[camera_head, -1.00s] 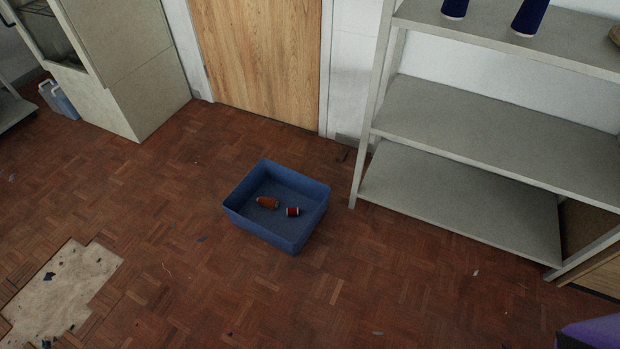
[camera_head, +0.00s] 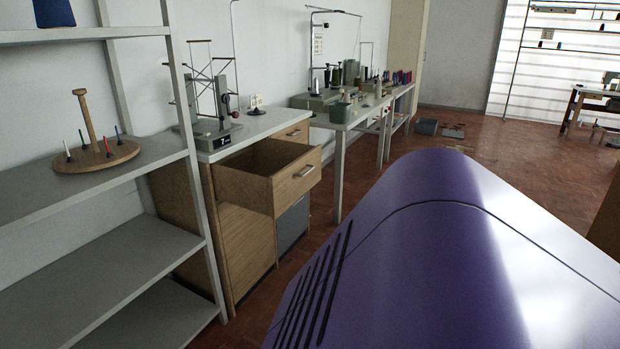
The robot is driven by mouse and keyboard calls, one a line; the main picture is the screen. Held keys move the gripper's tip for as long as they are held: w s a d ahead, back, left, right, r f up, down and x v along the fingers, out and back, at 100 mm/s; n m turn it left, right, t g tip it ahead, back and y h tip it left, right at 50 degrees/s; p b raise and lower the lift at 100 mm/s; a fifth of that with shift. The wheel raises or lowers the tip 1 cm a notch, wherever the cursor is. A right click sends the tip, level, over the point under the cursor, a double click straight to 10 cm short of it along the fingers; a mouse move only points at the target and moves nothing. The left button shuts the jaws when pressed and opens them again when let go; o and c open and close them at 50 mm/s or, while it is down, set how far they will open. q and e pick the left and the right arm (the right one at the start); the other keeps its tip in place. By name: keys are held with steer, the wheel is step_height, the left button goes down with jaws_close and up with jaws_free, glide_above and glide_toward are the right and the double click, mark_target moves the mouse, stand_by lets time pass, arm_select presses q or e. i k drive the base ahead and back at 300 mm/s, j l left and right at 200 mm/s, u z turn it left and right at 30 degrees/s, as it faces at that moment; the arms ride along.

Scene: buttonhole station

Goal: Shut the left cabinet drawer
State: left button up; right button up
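A wooden cabinet (camera_head: 243,240) stands against the left wall under a pale worktop (camera_head: 255,124). An upper drawer (camera_head: 296,182) with a pale bar handle (camera_head: 304,171) is pulled well out, and its inside looks empty. Beyond it, another upper drawer (camera_head: 295,132) with a small handle looks closed. A grey front (camera_head: 292,224) shows below the open drawer. Neither of my grippers is in view.
A grey metal shelf rack (camera_head: 115,252) stands close on the left, holding a wooden spool stand (camera_head: 97,157). My purple body fills the lower right. Sewing tables (camera_head: 352,115) line the wall beyond. Parquet floor (camera_head: 480,140) is open at centre right.

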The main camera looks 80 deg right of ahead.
mark_target(265, 170)
steer(key=z, duration=2.4)
